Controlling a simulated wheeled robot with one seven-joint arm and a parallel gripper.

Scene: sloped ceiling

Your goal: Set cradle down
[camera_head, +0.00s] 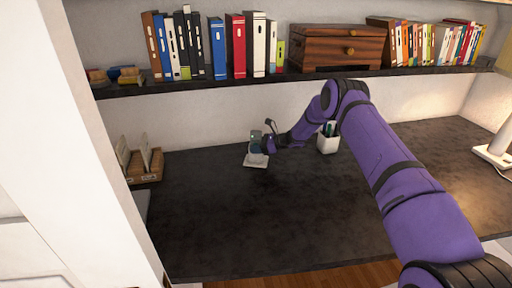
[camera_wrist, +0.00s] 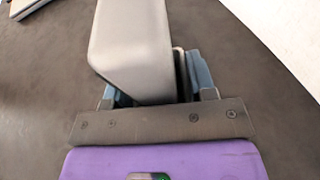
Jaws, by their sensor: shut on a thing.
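The cradle (camera_head: 256,161) shows in the head view as a small pale piece with a flat base, low over or on the dark desk toward the back. My gripper (camera_head: 264,145) is at its upper part and hides some of it. In the wrist view a smooth grey, round-edged block, which I take to be the cradle (camera_wrist: 130,45), sits between the blue-grey fingers of my gripper (camera_wrist: 152,92). The gripper is shut on it. I cannot tell whether its base touches the desk.
The dark desk (camera_head: 200,225) is mostly bare in front and to the left. A white pen cup (camera_head: 328,144) stands right of my gripper. A wooden letter holder (camera_head: 146,168) is at left, a lamp (camera_head: 494,154) at right. A book-laden shelf (camera_head: 240,86) hangs above the desk.

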